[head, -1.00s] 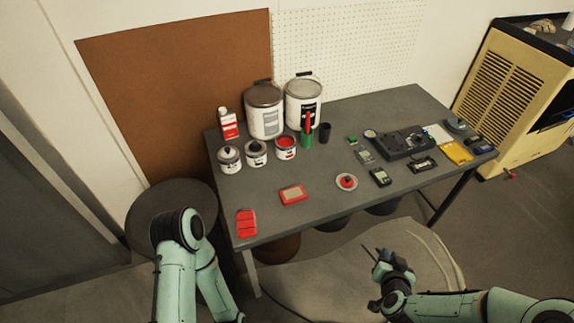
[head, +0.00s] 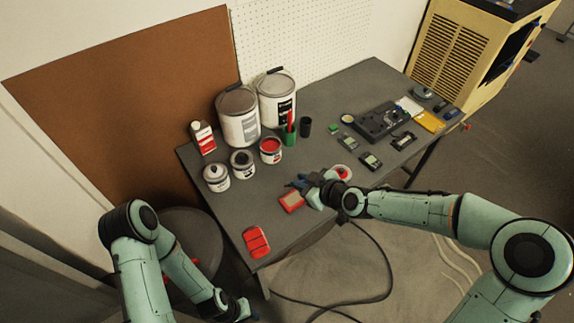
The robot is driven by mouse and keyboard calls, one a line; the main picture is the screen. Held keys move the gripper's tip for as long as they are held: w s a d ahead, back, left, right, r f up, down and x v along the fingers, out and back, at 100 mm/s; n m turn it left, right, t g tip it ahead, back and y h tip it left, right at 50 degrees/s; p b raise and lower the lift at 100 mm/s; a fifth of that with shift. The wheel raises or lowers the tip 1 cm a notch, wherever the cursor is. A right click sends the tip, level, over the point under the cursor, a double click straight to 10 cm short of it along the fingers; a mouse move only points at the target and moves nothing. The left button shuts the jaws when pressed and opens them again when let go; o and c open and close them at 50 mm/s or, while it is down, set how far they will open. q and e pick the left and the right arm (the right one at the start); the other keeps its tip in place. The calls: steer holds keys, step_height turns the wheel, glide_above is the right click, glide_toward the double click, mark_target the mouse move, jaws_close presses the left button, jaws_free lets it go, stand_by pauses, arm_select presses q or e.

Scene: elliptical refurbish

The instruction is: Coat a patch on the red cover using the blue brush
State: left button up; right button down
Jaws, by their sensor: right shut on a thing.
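A flat red ribbed piece (head: 256,242), which may be the red cover, lies at the table's near left corner. A red block with a tan top (head: 290,202) lies right of it. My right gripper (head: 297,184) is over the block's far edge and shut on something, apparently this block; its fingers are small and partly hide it. An open can of red paint (head: 270,150) stands further back. A red-handled tool stands in a green holder (head: 289,138). I cannot make out a blue brush. My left gripper (head: 243,312) is low, off the table; its jaws are unclear.
Two large paint buckets (head: 238,118), two small cans (head: 216,178) and a red-white bottle (head: 202,138) stand at the back left. A round red-white item (head: 344,172) is partly behind my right wrist. Electronics (head: 385,122) fill the right side. The table's (head: 217,213) front left is mostly clear.

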steer(key=shift+w+a+r+n, duration=0.2)
steer(key=shift+a+r+n, duration=0.1)
steer(key=shift+a+n, duration=0.15)
steer(key=shift+s+d+f+b, duration=0.1)
steer(key=shift+s+f+b, duration=0.15)
steer(key=shift+f, duration=0.35)
arm_select(q)
steer(key=shift+s+a+f+b, duration=0.15)
steer(key=shift+s+f+b, duration=0.55)
steer(key=shift+s+f, duration=0.35)
arm_select(e)
step_height(320, 180, down, 4)
steer(key=shift+r, duration=0.25)
arm_select(q)
steer(key=shift+w+f, duration=0.1)
steer(key=shift+w, duration=0.1)
arm_select(e)
steer(key=shift+w, duration=0.15)
